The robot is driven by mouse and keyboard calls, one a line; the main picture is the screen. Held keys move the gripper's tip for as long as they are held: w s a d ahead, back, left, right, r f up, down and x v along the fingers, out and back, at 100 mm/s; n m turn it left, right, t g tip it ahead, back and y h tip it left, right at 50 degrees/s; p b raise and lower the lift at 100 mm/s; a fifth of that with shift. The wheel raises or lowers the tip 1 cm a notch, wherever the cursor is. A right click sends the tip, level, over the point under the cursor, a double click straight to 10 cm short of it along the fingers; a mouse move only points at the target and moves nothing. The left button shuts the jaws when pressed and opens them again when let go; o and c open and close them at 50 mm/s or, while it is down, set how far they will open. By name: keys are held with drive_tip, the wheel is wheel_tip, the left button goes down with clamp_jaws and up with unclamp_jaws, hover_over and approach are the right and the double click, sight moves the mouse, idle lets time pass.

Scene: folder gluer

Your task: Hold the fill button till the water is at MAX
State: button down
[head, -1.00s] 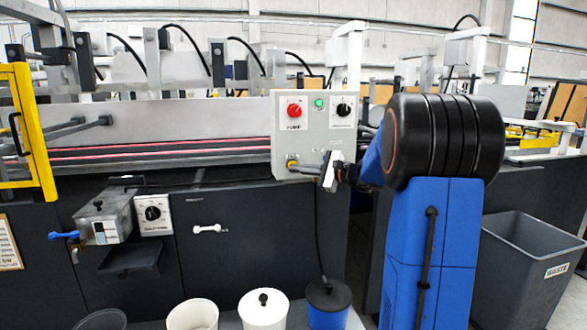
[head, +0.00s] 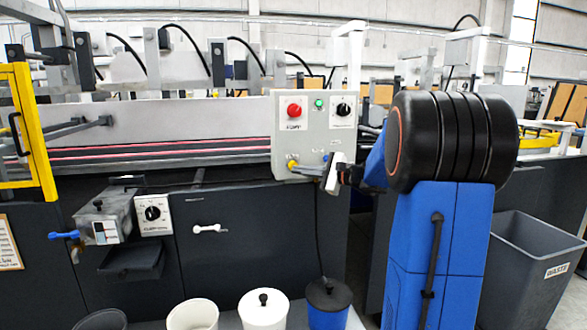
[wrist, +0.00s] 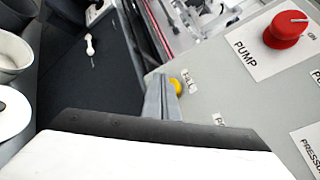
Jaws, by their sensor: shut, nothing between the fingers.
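The yellow fill button (head: 292,165) is at the lower left of the grey control panel (head: 322,130). In the wrist view the button (wrist: 177,86) shows beside a label that seems to read FILL. My gripper (head: 303,169) is shut and empty, its fingers pointing left at the button. In the wrist view the fingertips (wrist: 160,78) overlap the button's near edge; I cannot tell whether they touch or press it. The metal water tank (head: 98,207) with a small sight window (head: 105,232) is at the left. Its water level and MAX mark are too small to read.
Pots, including a white one (head: 262,312) and a blue one (head: 328,310), stand below. A grey waste bin (head: 525,265) is at the right.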

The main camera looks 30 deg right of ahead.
drive_tip(key=s, duration=0.2)
drive_tip(key=s+a, duration=0.1)
drive_tip(key=s, duration=0.1)
drive_tip(key=shift+s+a, duration=0.15)
drive_tip(key=shift+s, duration=0.05)
idle(0.5)
drive_tip(key=s+a+f+n+g, duration=0.45)
drive_tip(key=s+a, duration=0.35)
drive_tip(key=a, duration=0.3)
drive_tip(key=s+a+f+n+g, duration=0.4)
drive_tip(key=s+a+f+n, duration=0.1)
drive_tip(key=s+a, duration=0.5)
drive_tip(key=s+d+f+n+h, duration=0.1)
drive_tip(key=s+f+n+h, duration=0.3)
drive_tip(key=s, duration=0.5)
drive_tip(key=s+f+n+g+h, duration=0.1)
drive_tip(key=s+f+n+h, duration=0.3)
drive_tip(key=s, duration=0.6)
drive_tip(key=f+n, duration=0.2)
drive_tip(key=shift+s+d+n+h, duration=0.2)
drive_tip(key=shift+d+n+h, duration=0.1)
drive_tip(key=shift+d+n, duration=0.1)
drive_tip(key=shift+g, duration=0.25)
